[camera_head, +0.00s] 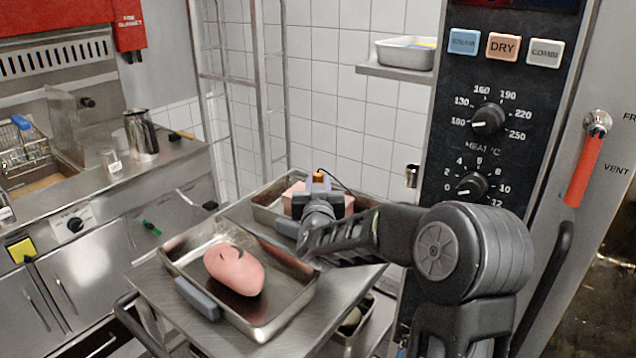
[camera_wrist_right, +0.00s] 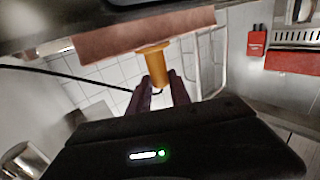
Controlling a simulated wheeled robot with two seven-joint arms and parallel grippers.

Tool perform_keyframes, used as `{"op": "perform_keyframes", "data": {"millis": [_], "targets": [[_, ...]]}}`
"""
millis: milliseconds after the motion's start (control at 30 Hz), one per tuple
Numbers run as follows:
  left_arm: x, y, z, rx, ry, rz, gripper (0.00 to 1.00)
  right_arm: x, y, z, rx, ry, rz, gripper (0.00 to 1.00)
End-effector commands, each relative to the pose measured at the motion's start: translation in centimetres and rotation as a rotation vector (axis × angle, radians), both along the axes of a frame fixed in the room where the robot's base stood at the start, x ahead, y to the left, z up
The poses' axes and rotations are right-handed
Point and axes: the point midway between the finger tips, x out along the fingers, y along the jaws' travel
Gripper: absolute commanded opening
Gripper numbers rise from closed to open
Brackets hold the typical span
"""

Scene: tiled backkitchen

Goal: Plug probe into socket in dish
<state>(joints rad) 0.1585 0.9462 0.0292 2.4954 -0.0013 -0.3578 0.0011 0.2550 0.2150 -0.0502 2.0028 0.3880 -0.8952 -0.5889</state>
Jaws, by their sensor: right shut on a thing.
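My right gripper (camera_head: 318,192) reaches over the far metal dish (camera_head: 262,206) on the cart, its fingers shut on the orange-yellow probe (camera_head: 318,177). In the wrist view the fingers (camera_wrist_right: 163,92) close on one end of the probe (camera_wrist_right: 155,65). The probe's other end meets, or lies right against, a pink block (camera_wrist_right: 145,35); I cannot tell whether it is inserted. The pink block (camera_head: 349,203) lies in the far dish, partly hidden by my gripper. A black cable (camera_head: 340,183) runs near the probe. No socket opening shows clearly. My left gripper is out of view.
A nearer metal dish (camera_head: 290,318) holds a pink piece of meat (camera_head: 234,268) with a dark mark. A control panel (camera_head: 490,150) stands to the right, close to my arm. A shelf with a metal pan (camera_head: 404,54) is behind. A counter with a jug (camera_head: 141,134) is left.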

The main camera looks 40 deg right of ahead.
Motion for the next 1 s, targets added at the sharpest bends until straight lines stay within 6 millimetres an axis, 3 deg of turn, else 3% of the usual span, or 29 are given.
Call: {"op": "perform_keyframes", "data": {"millis": [167,200,267,667,1000], "targets": [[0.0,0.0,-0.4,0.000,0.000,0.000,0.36,0.0,0.0,-0.5,-0.001,-0.001,0.000,0.00],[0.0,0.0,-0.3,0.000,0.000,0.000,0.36,0.0,0.0,-0.3,-0.001,-0.001,0.000,0.27],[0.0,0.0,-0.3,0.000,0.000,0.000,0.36,0.0,0.0,-0.3,0.000,0.000,0.000,0.32],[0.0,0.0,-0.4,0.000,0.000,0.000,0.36,-0.3,0.3,-0.3,0.001,-0.001,0.000,0.33],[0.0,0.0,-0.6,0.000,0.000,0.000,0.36,-2.6,2.0,-0.3,-0.001,-0.001,0.001,0.33]]}}
